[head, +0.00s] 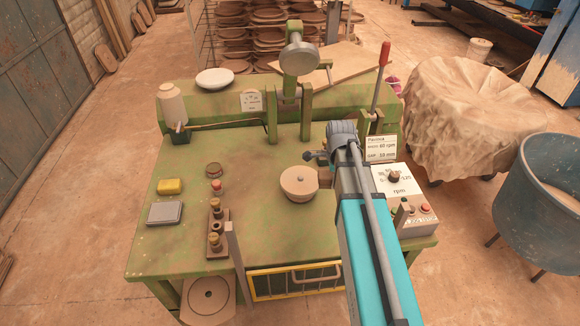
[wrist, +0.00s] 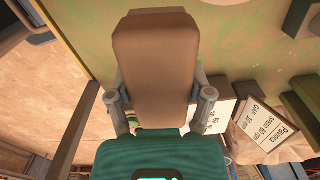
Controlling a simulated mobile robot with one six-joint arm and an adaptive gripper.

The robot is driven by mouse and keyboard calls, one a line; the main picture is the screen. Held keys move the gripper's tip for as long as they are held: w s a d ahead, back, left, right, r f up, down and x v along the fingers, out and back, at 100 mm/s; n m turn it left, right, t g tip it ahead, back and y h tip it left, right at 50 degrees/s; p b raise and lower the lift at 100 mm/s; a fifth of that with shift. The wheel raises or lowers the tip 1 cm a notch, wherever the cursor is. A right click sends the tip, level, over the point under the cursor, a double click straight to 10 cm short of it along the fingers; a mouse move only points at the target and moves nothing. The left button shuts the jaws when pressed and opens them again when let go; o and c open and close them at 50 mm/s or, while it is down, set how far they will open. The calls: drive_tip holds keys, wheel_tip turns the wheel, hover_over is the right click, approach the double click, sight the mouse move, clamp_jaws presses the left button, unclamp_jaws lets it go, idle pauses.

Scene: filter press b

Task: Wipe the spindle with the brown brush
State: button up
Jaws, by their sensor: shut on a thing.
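In the wrist view, my gripper (wrist: 162,98) has its two grey fingers on either side of a brown block, which looks like the brown brush (wrist: 157,50). The brush points away from the palm, and its bristles cannot be made out. In the head view, part of the brush (head: 325,178) shows at the left of my arm's end, which hides most of the gripper. A round tan piece with a small metal pin at its centre, perhaps the spindle (head: 299,182), stands on the green table just left of the brush. They look apart, but the depth between them is unclear.
The green press table (head: 180,255) carries a yellow sponge (head: 170,187), a grey box (head: 165,213) and a peg holder (head: 217,245) on the left. A press head (head: 299,57) stands behind. A control box (head: 415,215) and red-handled lever (head: 381,75) are at the right.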

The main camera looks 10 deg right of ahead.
drive_tip(key=w+a+r+n+p, duration=0.1)
drive_tip(key=w+a, duration=0.4)
drive_tip(key=a, duration=0.8)
drive_tip(key=shift+r+n+p, duration=0.3)
drive_tip(key=shift+r+p, duration=0.35)
drive_tip(key=shift+r, duration=0.05)
